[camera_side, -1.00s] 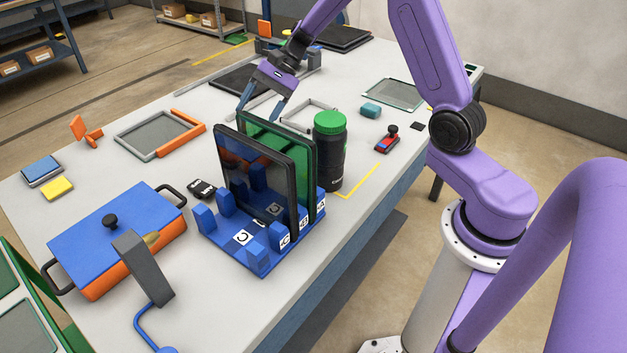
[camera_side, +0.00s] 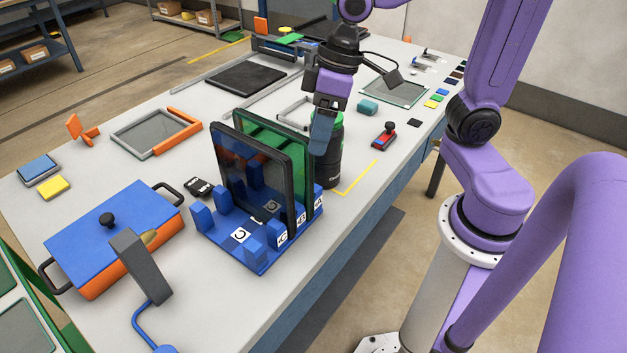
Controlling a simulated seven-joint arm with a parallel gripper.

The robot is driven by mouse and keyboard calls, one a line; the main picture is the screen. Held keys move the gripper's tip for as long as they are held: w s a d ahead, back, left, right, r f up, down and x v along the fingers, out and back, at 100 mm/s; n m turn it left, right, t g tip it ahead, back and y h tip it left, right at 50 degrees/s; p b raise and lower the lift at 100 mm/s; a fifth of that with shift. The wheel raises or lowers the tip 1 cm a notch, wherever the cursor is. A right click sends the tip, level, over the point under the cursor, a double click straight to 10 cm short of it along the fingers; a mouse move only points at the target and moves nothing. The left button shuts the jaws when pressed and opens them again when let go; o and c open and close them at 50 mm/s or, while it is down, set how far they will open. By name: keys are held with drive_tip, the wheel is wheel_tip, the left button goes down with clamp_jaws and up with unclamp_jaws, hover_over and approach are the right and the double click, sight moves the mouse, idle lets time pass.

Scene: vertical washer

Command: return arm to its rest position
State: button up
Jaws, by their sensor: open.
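My gripper (camera_side: 321,143) hangs pointing down in front of the black bottle (camera_side: 329,168), hiding much of its green top. It is close to the back right edge of the panels in the rack. I see the fingers nearly edge-on, as one blue-grey shape, and nothing shows held in them. A dark-framed glass panel (camera_side: 247,178) and a green-framed panel (camera_side: 268,130) stand upright in the blue slotted rack (camera_side: 240,252). Whether the fingers touch the bottle or panel cannot be told.
An orange-edged frame (camera_side: 155,134), a black panel (camera_side: 245,78), a teal block (camera_side: 367,107) and a red-blue item (camera_side: 384,135) lie on the table.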

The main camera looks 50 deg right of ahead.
drive_tip(key=s+d+f+n+h, duration=0.1)
drive_tip(key=s+d+f+n, duration=0.1)
drive_tip(key=s, duration=0.4)
drive_tip(key=s+d+f+n+g+h, duration=0.1)
drive_tip(key=s+d+f+n, duration=0.1)
drive_tip(key=s+n, duration=0.2)
drive_tip(key=s, duration=0.3)
drive_tip(key=shift+d+f, duration=0.15)
drive_tip(key=shift+f, duration=0.1)
